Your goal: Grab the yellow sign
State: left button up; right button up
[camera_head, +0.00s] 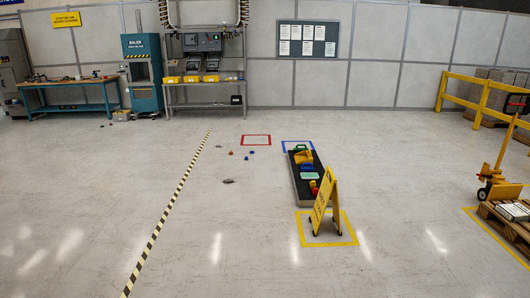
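The yellow sign (323,202) is an A-frame floor sign with dark lettering. It stands upright and open on the floor in the right middle of the head view, at the yellow taped square (343,241). It is in front of the near end of a low dark conveyor or tray (301,190) and hides part of it. Neither of my grippers is in view, and nothing touches the sign that I can see.
The low conveyor bears several coloured items. Small objects (251,151) lie left of it, near a red taped square (256,135). A pallet (505,226) and yellow pallet jack (497,180) stand at the right. The floor in front and left of the sign is clear.

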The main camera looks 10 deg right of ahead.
aim_at(327, 188)
jog(key=i+l+z, duration=0.35)
jog(key=i, duration=0.45)
jog(key=i+z, duration=0.35)
jog(key=i, duration=2.2)
